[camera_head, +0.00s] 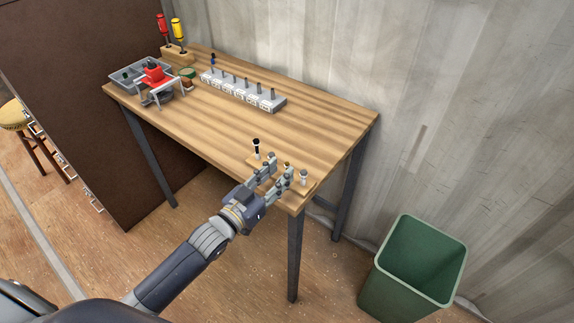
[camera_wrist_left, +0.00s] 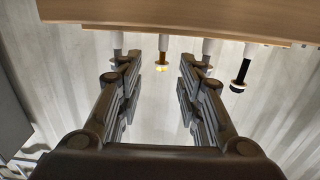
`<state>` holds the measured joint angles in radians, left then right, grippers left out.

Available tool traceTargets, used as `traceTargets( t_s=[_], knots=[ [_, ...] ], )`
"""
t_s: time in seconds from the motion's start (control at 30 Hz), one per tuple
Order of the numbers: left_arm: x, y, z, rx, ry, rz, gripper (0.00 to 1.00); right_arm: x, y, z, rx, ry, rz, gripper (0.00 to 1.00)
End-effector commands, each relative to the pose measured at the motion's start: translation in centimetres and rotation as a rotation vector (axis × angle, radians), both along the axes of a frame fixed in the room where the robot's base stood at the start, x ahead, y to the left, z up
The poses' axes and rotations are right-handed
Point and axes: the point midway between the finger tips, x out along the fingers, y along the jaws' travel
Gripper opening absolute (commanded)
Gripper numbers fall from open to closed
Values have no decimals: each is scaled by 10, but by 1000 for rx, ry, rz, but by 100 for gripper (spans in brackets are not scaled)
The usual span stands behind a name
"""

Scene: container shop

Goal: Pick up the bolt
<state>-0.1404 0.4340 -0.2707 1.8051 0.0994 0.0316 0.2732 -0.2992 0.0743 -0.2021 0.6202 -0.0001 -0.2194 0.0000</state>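Several small upright pieces stand near the table's front right corner. One has a black top and white lower part (camera_head: 256,148), just left of my gripper; it also shows at the right of the left wrist view (camera_wrist_left: 241,73). A brass-coloured bolt (camera_wrist_left: 162,61) on a pale post shows between the fingers in that view. A pale grey-topped piece (camera_head: 303,175) stands right of the gripper. My left gripper (camera_head: 280,167) is open over the table edge, its fingers apart, with nothing visibly gripped. It hides part of the group in the head view. My right gripper is not in view.
The wooden table (camera_head: 325,125) is clear in its middle and right. A row of grey labelled holders (camera_head: 240,90) stands at the back. A grey tray (camera_head: 130,76), a red device (camera_head: 153,76) and screwdrivers (camera_head: 177,30) are far left. A green bin (camera_head: 412,270) stands right.

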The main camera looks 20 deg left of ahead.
Motion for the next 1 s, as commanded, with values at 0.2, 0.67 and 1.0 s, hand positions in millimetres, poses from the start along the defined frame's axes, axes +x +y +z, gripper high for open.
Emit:
traceTargets(
  t_s=[0.2, 0.67, 1.0],
  knots=[
    [30, -8, 5, -1, -2, 1, 34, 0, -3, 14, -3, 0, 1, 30],
    [44, -14, 2, 0, 0, 0, 25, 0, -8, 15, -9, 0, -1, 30],
    [43, -14, 2, 0, 0, 0, 0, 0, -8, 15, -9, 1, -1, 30]
  ],
)
